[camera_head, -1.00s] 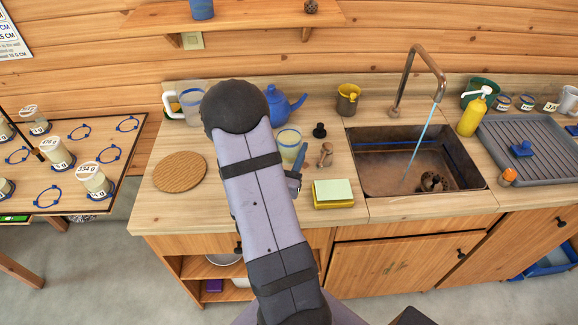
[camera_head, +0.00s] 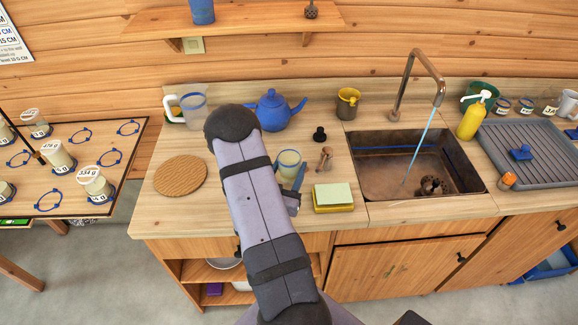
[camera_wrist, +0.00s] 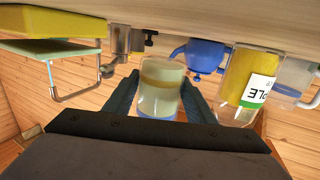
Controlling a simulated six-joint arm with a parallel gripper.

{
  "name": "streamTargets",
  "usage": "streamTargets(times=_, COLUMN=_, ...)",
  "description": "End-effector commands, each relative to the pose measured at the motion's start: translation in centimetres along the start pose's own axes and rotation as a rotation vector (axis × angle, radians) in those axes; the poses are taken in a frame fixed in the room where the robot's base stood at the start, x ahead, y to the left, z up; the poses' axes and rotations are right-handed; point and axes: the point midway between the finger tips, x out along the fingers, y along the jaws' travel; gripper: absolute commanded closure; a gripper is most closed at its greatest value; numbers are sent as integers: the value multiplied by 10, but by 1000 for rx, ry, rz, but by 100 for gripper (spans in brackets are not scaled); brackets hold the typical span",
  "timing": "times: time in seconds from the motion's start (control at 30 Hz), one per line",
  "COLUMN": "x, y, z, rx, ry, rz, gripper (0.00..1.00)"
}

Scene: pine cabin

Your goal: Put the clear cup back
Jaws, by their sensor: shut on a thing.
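The clear cup (camera_head: 289,164) has a blue rim and pale yellowish contents. My gripper (camera_head: 292,176) is shut around its side above the front of the counter, left of the sponge. In the wrist view, which shows the room upside down, the cup (camera_wrist: 160,92) sits between both fingers (camera_wrist: 161,100) with its blue rim lowest in the picture, so it is about upright. My arm hides part of the counter left of the cup. On the side board (camera_head: 20,205) at left, several blue rings lie empty; others hold lidded, labelled cups (camera_head: 95,184).
The sink (camera_head: 410,165) has running water. A gap separates side board and counter.

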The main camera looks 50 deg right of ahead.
Motion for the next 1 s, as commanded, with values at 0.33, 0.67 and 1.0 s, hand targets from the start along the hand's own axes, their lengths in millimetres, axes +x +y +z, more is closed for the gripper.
streamTargets(times=0.33, x=1, y=0, z=25, rx=-1, ry=1, rz=0, gripper=74)
streamTargets(times=0.67, x=2, y=0, z=36, rx=1, ry=2, rz=0, gripper=74)
streamTargets(times=1.0, x=2, y=0, z=39, rx=1, ry=2, rz=0, gripper=74)
